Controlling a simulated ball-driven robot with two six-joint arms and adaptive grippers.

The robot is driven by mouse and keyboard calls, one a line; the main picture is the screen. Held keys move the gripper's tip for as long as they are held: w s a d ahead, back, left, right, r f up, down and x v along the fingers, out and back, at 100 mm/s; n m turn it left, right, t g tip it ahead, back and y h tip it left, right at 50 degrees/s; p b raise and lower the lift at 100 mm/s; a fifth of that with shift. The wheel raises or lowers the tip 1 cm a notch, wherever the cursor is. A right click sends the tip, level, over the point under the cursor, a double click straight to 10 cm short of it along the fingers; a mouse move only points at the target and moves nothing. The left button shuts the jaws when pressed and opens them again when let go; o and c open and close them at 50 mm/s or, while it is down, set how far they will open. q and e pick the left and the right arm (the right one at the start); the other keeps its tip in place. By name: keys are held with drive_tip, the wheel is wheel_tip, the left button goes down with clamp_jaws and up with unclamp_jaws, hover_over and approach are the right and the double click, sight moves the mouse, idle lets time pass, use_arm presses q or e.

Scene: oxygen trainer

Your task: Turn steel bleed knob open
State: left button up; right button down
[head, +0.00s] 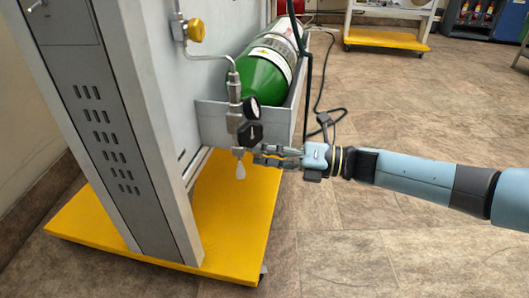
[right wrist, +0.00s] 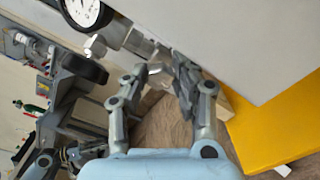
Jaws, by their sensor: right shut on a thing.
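The regulator assembly (head: 234,118) hangs at the end of a steel pipe, in front of the green cylinder. My right gripper (head: 258,154) reaches in from the right, just below the black knob. In the right wrist view, its fingers (right wrist: 168,74) are closed around the small steel bleed knob (right wrist: 156,69), mostly hidden between them. In the head view the fingers cover this knob. My left gripper is not seen.
The green cylinder (head: 263,80) lies in a grey tray (head: 270,122) on the trainer panel. A yellow base (head: 235,215) sits below. A yellow knob (head: 196,30) is higher on the pipe. A dark hose (head: 322,118) lies behind my wrist.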

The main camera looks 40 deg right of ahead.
drive_tip(key=shift+s+f+n, duration=0.1)
drive_tip(key=shift+n, duration=0.7)
drive_tip(key=c, duration=1.1)
unclamp_jaws()
drive_tip(key=shift+o, duration=0.2)
drive_tip(key=v, duration=1.2)
drive_tip(key=shift+d, duration=0.1)
